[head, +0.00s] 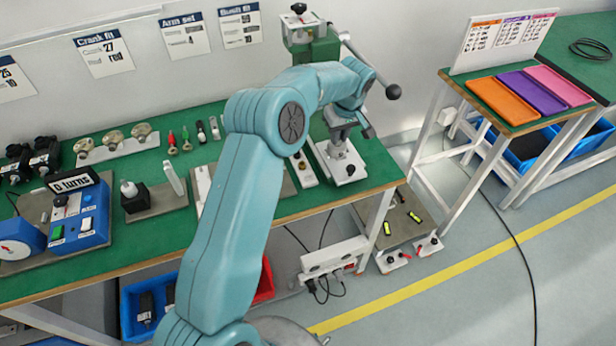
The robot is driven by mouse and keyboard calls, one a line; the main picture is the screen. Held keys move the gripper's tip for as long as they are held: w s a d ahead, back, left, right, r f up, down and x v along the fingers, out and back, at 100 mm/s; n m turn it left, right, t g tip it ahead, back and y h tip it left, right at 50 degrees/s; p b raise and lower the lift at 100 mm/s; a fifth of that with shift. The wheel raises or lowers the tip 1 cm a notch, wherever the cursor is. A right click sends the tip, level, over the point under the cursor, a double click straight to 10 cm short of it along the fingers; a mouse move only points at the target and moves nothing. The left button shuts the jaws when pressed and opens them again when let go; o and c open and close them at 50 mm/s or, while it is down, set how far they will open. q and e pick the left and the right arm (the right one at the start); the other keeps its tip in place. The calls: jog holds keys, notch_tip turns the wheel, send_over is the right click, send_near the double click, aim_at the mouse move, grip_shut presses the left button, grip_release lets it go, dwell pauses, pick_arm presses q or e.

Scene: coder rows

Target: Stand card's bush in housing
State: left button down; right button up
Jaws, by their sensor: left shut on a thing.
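My left gripper (352,126) is at the right part of the green bench, just above a pale metal fixture (342,162) on a white base with a black knob. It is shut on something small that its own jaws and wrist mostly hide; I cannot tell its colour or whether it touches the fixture. I cannot tell for sure whether this fixture is the housing. The "Bush fit" card (240,26) hangs on the wall; its smaller print is too small to read. My right gripper is not in view.
A green press (312,50) with a black-balled lever (393,92) stands behind my wrist. Several small red, green, dark and pale pieces (186,138) stand left of my arm. Coloured trays (503,100) lie on the right table.

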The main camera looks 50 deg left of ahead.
pick_arm(q)
jog(key=shift+f, duration=0.15)
jog(key=c, duration=1)
grip_release()
notch_tip(320, 180, up, 16)
jog(key=s+d, duration=0.1)
jog(key=d, duration=0.2)
jog(key=shift+p, duration=0.3)
jog(key=shift+s, duration=0.1)
